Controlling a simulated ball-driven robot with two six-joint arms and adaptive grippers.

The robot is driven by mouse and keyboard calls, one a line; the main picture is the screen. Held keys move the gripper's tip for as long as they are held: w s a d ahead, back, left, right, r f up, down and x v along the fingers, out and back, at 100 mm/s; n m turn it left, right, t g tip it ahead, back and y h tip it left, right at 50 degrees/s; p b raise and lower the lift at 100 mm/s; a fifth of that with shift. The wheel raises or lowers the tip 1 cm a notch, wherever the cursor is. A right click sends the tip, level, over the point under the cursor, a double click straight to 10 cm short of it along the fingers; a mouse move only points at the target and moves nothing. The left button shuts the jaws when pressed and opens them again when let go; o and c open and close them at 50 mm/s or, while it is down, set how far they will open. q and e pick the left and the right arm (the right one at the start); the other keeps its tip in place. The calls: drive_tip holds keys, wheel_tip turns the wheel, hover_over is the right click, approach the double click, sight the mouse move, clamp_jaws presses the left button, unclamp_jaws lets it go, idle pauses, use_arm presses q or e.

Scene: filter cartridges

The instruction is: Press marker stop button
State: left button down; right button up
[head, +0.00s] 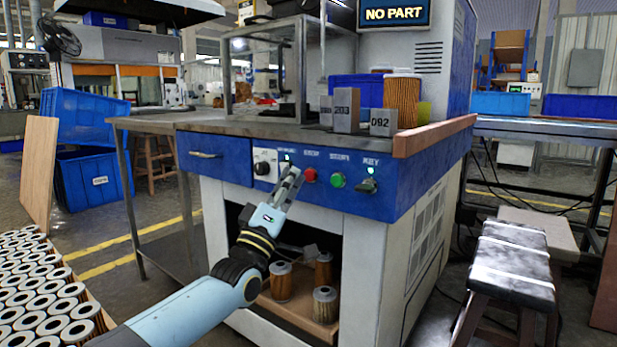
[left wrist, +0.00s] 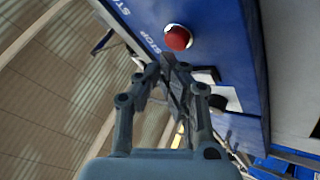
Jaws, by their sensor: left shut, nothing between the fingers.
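The red button (head: 310,175) is on the blue front panel (head: 400,199) of the machine, between the black knob and the green button. In the left wrist view the red button (left wrist: 177,38) has the word STOP printed beside it. My left gripper (head: 292,172) is shut and empty, in front of the panel just left of the red button. In the left wrist view its fingertips (left wrist: 171,63) lie just below the red button in the picture. I see no clear contact; the exact gap to the panel cannot be told.
A black knob (head: 262,168) on a white plate is left of my gripper. A green button (head: 338,180) and a key switch (head: 367,186) are to the right. Cartridges (head: 326,303) stand on the shelf below. Grey blocks (head: 346,110) stand on the worktop. A screen (head: 394,14) reads NO PART.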

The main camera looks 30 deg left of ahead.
idle(0.7)
use_arm(q)
drive_tip(key=shift+w, duration=0.4)
drive_tip(key=shift+w+b, duration=0.35)
drive_tip(key=shift+b, duration=0.05)
idle(0.4)
drive_tip(key=shift+s, duration=0.1)
drive_tip(key=shift+s+p, duration=0.45)
drive_tip(key=shift+s, duration=0.25)
drive_tip(key=shift+s, duration=0.1)
drive_tip(key=s+p, duration=0.2)
drive_tip(key=s, duration=0.2)
drive_tip(key=shift+s+a+p, duration=0.15)
drive_tip(key=shift+s+p, duration=0.15)
drive_tip(key=shift+s, duration=0.05)
